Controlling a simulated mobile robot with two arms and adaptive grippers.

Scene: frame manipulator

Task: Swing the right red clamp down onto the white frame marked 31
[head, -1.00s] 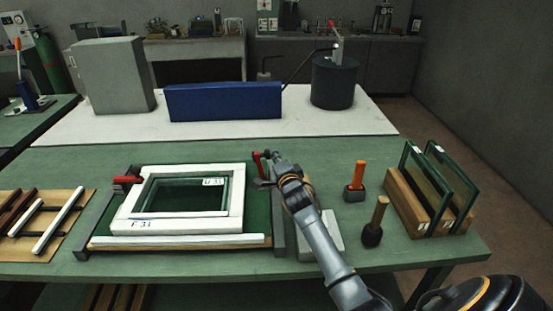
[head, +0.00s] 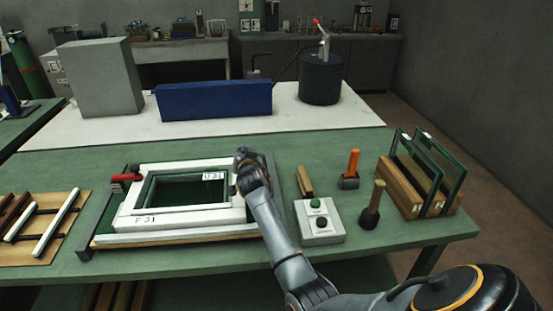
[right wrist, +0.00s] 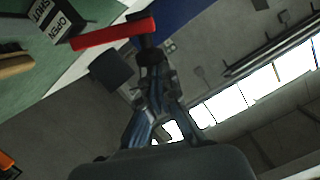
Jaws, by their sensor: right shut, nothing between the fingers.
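The white frame marked 31 (head: 150,222) lies on the green bench fixture, with a dark green pane area inside it. The left red clamp (head: 126,178) lies at the frame's left edge. My right gripper (head: 244,160) is shut and empty at the frame's right edge. It hides the right red clamp in the head view. In the right wrist view the right clamp's red handle (right wrist: 110,34) reaches across just ahead of my right gripper (right wrist: 154,75); I cannot tell whether they touch. My left gripper is out of view.
Right of the fixture stand a grey button box (head: 321,230), an orange-handled tool (head: 350,170), a wooden-handled mallet (head: 372,205) and a rack of glass panes (head: 411,180). A blue block (head: 213,100) is behind. In the wrist view an OPEN/SHUT label (right wrist: 58,22) sits beside the red handle.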

